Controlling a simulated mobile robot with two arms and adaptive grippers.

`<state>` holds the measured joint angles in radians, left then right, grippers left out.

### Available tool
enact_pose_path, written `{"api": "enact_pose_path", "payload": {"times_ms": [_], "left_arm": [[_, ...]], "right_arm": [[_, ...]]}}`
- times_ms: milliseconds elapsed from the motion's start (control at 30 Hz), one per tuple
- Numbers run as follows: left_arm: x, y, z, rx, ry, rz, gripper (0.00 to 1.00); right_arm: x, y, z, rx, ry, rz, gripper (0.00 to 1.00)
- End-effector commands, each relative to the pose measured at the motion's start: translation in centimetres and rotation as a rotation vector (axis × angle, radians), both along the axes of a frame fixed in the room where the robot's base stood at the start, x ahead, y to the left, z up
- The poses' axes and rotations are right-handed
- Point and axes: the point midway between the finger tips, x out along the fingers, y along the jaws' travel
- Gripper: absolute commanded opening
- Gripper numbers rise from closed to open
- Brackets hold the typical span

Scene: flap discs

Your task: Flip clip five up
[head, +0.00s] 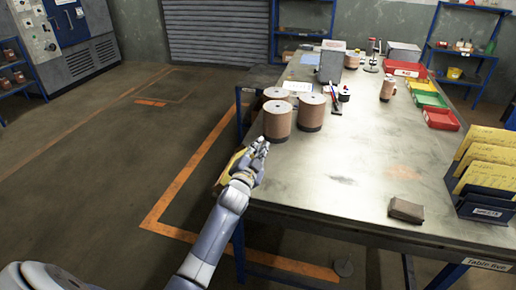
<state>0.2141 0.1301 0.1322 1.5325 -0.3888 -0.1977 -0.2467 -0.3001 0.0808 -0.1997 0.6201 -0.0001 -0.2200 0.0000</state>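My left gripper (260,147) is at the left edge of the table, just in front of the brown cylinders. Its fingers are small here, and I cannot tell whether they are open or shut. A yellow piece (229,170) shows beside and partly behind the gripper at the table edge. I cannot tell whether it is the clip or whether the gripper touches it. A label reading "Table five" (487,264) is on the table's front edge at the lower right. My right gripper is out of view.
Three brown disc stacks (277,121) stand near the table's left edge. Yellow cards fill a dark rack (487,211) at right, and a brown block (406,210) lies near the front. Red and green trays (441,120) line the far right. The metal tabletop (345,165) is mostly clear mid-table.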

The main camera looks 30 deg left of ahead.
Motion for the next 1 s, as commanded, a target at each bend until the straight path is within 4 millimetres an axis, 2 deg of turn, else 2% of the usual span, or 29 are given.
{"api": "enact_pose_path", "payload": {"times_ms": [267, 700, 833, 1000], "left_arm": [[-1.1, -0.2, -0.1, 0.002, 0.002, 0.001, 0.12], [-8.9, -2.2, -0.3, 0.0, 0.003, 0.0, 0.12], [-10.5, -2.7, -0.3, 0.001, 0.002, -0.001, 0.12], [-11.5, -2.9, -0.2, 0.002, 0.001, -0.001, 0.12]], "right_arm": [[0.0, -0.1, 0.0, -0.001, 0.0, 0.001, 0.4], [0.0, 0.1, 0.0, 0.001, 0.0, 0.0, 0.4], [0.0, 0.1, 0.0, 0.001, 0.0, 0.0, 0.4], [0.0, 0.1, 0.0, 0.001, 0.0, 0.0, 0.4]]}}
